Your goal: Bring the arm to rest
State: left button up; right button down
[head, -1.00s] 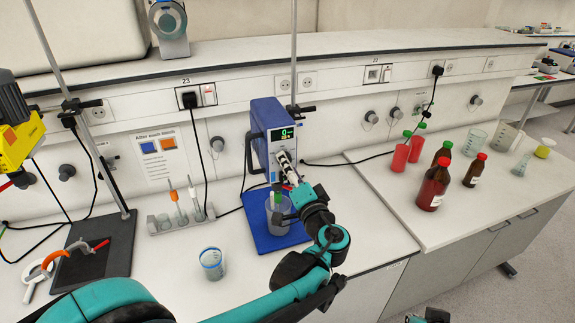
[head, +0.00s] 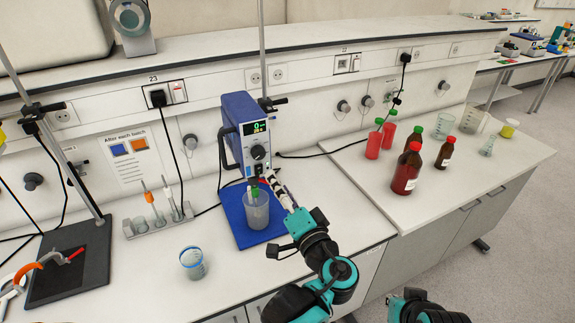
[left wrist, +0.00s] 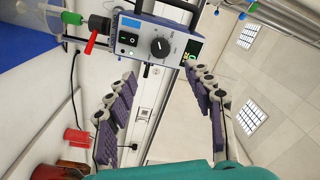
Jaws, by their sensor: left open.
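My left gripper (head: 272,212) is in front of the blue overhead stirrer (head: 240,125), beside the clear beaker (head: 256,212) on the stirrer's blue base plate (head: 239,236). Its fingers are spread with nothing between them, and the left wrist view shows this open gap (left wrist: 162,115) too. The stirrer head (left wrist: 155,40) fills the top of that view, with a red lever, a switch and a black knob. A green-topped item stands in the beaker. Black and teal parts of my own body show at the bottom edge; my right gripper is not identifiable.
A blue-rimmed beaker (head: 192,263) stands at front left of the stirrer, with a rack (head: 158,220) behind it. Brown bottles (head: 407,170), red bottles (head: 374,140) and glassware stand on the right bench (head: 465,165). A stand base (head: 70,265) is at left.

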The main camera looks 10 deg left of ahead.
pick_arm(q)
jog(key=s+a+f+n+g+h+b, duration=0.1)
jog(key=s+a+f+g+h+b, duration=0.2)
jog(key=a+f, duration=0.4)
jog(key=s+a+f+n+g+h+b, duration=0.15)
jog(key=s+a+f+g, duration=0.3)
jog(key=f, duration=0.45)
jog(key=s+d+f+n+h+b, duration=0.2)
jog(key=s+d+f+n+h, duration=0.1)
jog(key=s, duration=0.5)
notch_tip(320, 180, down, 4)
jog(key=d+h, duration=0.1)
jog(key=h, duration=0.1)
jog(key=shift+h, duration=0.35)
jog(key=shift+g, duration=0.25)
